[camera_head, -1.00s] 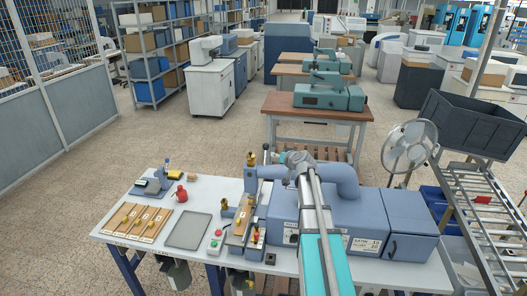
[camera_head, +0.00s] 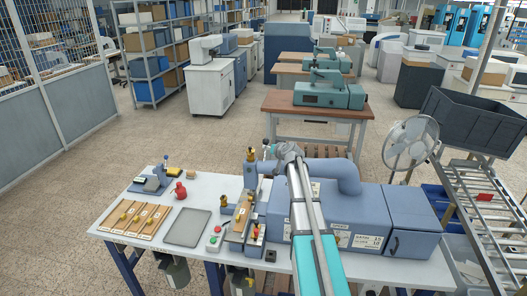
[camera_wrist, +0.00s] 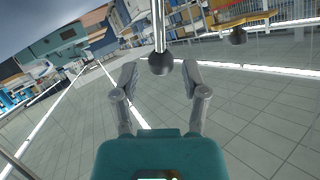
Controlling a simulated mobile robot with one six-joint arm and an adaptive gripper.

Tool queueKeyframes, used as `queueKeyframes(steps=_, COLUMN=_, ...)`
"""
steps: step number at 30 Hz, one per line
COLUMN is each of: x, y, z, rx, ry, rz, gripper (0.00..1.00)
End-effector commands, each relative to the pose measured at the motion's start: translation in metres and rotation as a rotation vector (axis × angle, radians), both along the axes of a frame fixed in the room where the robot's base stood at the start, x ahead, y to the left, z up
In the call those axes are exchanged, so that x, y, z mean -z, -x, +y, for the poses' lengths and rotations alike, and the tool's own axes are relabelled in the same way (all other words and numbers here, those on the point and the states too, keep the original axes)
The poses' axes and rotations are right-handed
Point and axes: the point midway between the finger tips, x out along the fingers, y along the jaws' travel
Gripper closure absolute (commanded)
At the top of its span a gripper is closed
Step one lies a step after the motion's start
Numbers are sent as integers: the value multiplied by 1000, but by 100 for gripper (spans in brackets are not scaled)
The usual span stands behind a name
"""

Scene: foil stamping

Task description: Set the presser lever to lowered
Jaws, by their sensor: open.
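The presser lever is a thin metal rod with a dark ball knob (camera_wrist: 160,63). In the wrist view the knob is centred between the fingertips of my gripper (camera_wrist: 160,76), with a gap on both sides. The rod runs from the knob to the top edge of the picture. My gripper is open and holds nothing. In the head view the lever's knob (camera_head: 266,143) stands above the back left of the blue stamping machine (camera_head: 330,212), just left of my wrist. My fingers are small there and partly hidden by my wrist, so contact cannot be told.
A blue box (camera_head: 412,220) stands right of the machine. Floor behind the bench is open.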

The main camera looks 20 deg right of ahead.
Motion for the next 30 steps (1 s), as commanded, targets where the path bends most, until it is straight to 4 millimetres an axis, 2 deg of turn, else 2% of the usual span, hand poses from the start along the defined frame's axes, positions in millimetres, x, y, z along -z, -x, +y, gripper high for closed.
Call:
queueKeyframes(steps=1, x=6, y=-11, z=0, rx=-1, ry=0, rz=0, gripper=43)
queueKeyframes(steps=3, x=9, y=-20, z=0, rx=-1, ry=0, rz=0, gripper=43)
queueKeyframes(steps=10, x=18, y=-43, z=1, rx=1, ry=1, rz=-1, gripper=43)
queueKeyframes(steps=15, x=20, y=-51, z=2, rx=0, ry=0, rz=0, gripper=43)
queueKeyframes(steps=25, x=20, y=-51, z=2, rx=1, ry=0, rz=0, gripper=43)
queueKeyframes(steps=26, x=20, y=-51, z=2, rx=1, ry=0, rz=0, gripper=45)
queueKeyframes(steps=30, x=20, y=-51, z=2, rx=1, ry=0, rz=0, gripper=71)
